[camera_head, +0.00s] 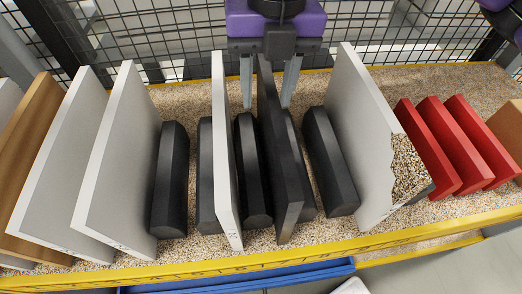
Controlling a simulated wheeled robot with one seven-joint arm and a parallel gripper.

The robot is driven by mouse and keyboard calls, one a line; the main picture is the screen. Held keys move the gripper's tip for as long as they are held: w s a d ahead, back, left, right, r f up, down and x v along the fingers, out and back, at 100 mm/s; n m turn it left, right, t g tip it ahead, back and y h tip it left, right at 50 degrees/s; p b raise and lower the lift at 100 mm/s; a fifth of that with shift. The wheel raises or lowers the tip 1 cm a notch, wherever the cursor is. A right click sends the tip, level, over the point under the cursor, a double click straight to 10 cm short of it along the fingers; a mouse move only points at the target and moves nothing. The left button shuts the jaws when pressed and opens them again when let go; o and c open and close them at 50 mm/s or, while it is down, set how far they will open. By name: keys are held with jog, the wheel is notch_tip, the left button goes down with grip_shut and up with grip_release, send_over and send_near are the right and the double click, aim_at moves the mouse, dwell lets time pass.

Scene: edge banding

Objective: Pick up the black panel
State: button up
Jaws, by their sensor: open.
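The black panel (279,160) stands upright on edge between dark separator blocks, right of a thin white panel (224,150). My gripper (270,103) comes down from the top with two grey fingers, one on each side of the black panel's far upper part. The fingers are open, and a gap shows between each finger and the panel. The lower fingertips are partly hidden behind the panels and blocks.
Several black blocks (331,160) stand between the panels. A broken-edged white panel (362,140) stands at right, beside red blocks (426,147). White and wooden panels (38,150) stand at left. A yellow-edged shelf (300,248) bears everything; black mesh (160,35) rises behind.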

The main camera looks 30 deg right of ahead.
aim_at(272, 146)
jog(key=shift+d+f+h, duration=0.3)
jog(key=shift+d+f, duration=0.1)
jog(key=shift+d, duration=0.3)
notch_tip(272, 146, down, 8)
jog(key=shift+d+r+b, duration=0.1)
jog(key=shift+r+b, duration=0.15)
jog(key=shift+b, duration=0.35)
grip_shut()
jog(key=shift+r, duration=0.1)
dwell(0.6)
